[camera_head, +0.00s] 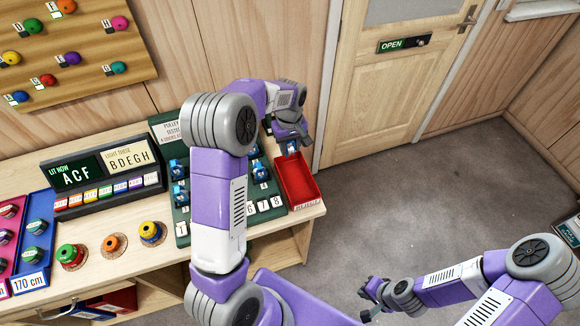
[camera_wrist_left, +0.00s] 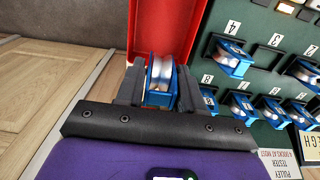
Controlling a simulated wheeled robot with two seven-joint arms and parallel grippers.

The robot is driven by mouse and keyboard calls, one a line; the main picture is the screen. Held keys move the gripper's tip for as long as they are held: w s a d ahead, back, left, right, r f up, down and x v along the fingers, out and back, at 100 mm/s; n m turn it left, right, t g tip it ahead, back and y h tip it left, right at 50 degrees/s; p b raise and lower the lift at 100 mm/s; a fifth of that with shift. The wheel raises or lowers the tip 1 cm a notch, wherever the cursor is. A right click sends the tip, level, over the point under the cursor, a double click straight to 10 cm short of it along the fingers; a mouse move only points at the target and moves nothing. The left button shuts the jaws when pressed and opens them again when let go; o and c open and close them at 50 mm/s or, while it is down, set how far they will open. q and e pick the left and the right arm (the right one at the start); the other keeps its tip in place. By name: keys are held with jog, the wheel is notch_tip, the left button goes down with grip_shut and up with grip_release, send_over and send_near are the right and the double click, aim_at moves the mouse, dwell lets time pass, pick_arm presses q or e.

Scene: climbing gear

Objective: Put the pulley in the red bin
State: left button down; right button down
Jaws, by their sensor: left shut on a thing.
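A blue pulley with a pale wheel (camera_head: 292,147) is between the fingers of my left gripper (camera_head: 291,139), at the far end of the red bin (camera_head: 314,192). The bin is an open tray with a REJECT label on its front. In the left wrist view, my left gripper (camera_wrist_left: 158,88) is shut on the pulley (camera_wrist_left: 161,72), with the red bin (camera_wrist_left: 167,22) just beyond it. I cannot tell whether the pulley touches the bin. My right gripper (camera_head: 368,297) is over the floor, away from the table, with its fingers apart and nothing visible between them.
A green board (camera_wrist_left: 263,58) with numbered places and several blue pulleys stands beside the bin; my left arm hides part of it in the head view. Further left on the table (camera_head: 98,262) are a lettered display (camera_head: 105,175) and coloured knobs. A door (camera_head: 390,85) stands behind.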

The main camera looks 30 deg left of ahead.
aim_at(290, 153)
pick_arm(q)
notch_tip(290, 153, down, 4)
jog(key=shift+w+f, duration=0.1)
jog(key=shift+w, duration=0.05)
jog(key=shift+f+b, duration=0.45)
jog(key=shift+f, duration=1.45)
jog(key=shift+f, duration=0.1)
jog(key=c, duration=0.7)
grip_release()
jog(key=shift+r, duration=0.35)
notch_tip(290, 153, up, 12)
jog(key=shift+f+p, duration=0.2)
jog(key=shift+p, duration=0.65)
